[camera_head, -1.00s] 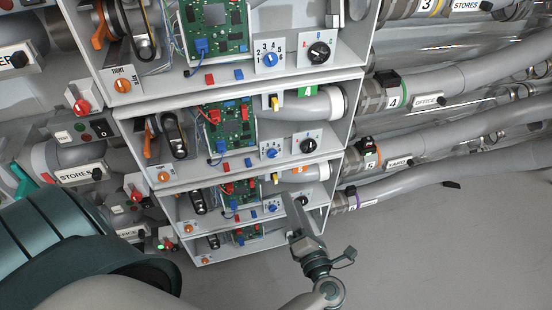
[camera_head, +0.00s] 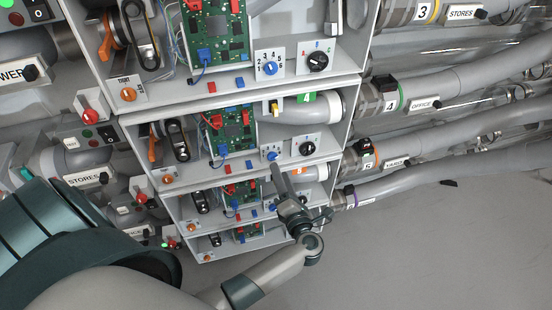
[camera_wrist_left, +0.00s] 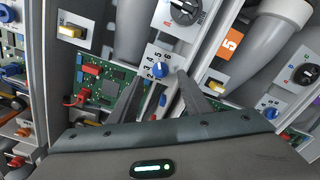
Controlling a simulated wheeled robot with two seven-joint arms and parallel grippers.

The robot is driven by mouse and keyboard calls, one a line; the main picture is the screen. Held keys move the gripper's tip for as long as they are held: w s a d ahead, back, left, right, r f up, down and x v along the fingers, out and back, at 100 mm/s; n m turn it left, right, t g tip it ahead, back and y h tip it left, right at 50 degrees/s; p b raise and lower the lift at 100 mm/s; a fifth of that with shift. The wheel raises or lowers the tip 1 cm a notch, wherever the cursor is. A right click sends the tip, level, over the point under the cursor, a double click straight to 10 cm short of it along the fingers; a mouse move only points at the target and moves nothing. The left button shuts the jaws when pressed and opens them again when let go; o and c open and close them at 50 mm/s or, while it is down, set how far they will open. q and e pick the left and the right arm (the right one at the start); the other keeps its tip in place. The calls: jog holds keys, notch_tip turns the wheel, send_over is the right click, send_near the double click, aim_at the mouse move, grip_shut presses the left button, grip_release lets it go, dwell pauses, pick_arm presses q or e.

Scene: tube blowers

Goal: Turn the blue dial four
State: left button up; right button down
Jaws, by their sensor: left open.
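The blue dial four (camera_head: 273,156) is a small blue knob on a white numbered plate, in the open box beside the green 4 label (camera_head: 306,97). In the left wrist view the blue dial (camera_wrist_left: 157,70) sits upper centre, with digits around it. My left gripper (camera_head: 277,167) reaches up from below, its tips close to the dial and hiding part of the plate. My right gripper is out of view.
A black selector knob (camera_head: 307,148) sits just right of the dial, and a circuit board (camera_head: 233,130) lies up left. Similar boxes lie above and below, with another blue dial (camera_head: 269,67) above. Grey pipes (camera_head: 455,120) run right.

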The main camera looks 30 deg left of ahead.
aim_at(274, 159)
pick_arm(q)
jog(key=p+x, duration=0.1)
jog(key=x, duration=0.5)
jog(key=shift+c, duration=0.6)
jog(key=c, duration=0.9)
